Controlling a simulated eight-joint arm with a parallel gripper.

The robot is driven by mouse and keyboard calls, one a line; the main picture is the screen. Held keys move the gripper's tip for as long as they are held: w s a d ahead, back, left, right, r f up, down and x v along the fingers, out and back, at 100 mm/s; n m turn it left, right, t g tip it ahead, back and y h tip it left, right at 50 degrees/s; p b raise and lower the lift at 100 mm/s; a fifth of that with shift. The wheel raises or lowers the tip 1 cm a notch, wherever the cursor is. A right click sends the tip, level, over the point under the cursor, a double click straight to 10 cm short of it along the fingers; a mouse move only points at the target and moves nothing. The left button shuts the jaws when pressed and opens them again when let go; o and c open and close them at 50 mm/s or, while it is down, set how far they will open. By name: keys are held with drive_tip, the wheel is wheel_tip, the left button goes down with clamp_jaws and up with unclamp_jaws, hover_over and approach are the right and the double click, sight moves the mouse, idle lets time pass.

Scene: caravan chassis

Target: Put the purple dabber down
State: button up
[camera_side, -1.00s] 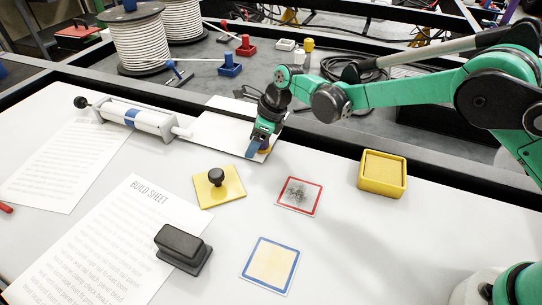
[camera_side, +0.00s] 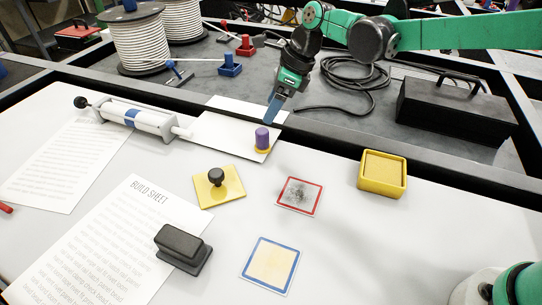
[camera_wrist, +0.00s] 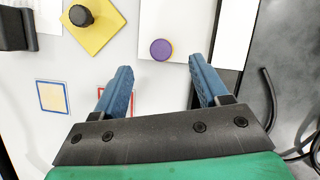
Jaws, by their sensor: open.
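The purple dabber (camera_side: 262,138) stands upright on the white surface, at the right end of a white sheet (camera_side: 222,137), with its yellow-orange base down. In the wrist view the dabber (camera_wrist: 161,49) shows from above as a purple disc with a yellow rim. It lies ahead of and between the fingers, touching neither. My gripper (camera_side: 271,120) is open and empty, raised above and behind the dabber in the side view. Its two blue fingers (camera_wrist: 160,85) are spread wide in the wrist view.
A yellow plate with a black knob (camera_side: 217,186), a red-bordered square with a dark smudge (camera_side: 299,196) and a yellow box (camera_side: 383,174) lie nearby. A blue-bordered square (camera_side: 270,265) and a black block (camera_side: 182,249) are nearer. A dark rail runs behind.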

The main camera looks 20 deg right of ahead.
drive_tip(key=s+d+r+n+t+h, duration=0.2)
drive_tip(key=s+d+r+n+t, duration=0.1)
drive_tip(key=s+d+r+n, duration=0.55)
drive_tip(key=s+d+f+n+t+h, duration=0.1)
drive_tip(key=s+d+f+n, duration=0.1)
drive_tip(key=s+n, duration=0.3)
drive_tip(key=s+d+f+n+t+h, duration=0.1)
drive_tip(key=s+d+n, duration=0.3)
drive_tip(key=n, duration=0.6)
drive_tip(key=shift+s+d+f, duration=0.2)
drive_tip(key=shift+s+f, duration=0.4)
drive_tip(key=shift+f, duration=0.2)
drive_tip(key=shift+o, duration=0.2)
drive_tip(key=shift+n, duration=0.25)
drive_tip(key=shift+o, duration=0.5)
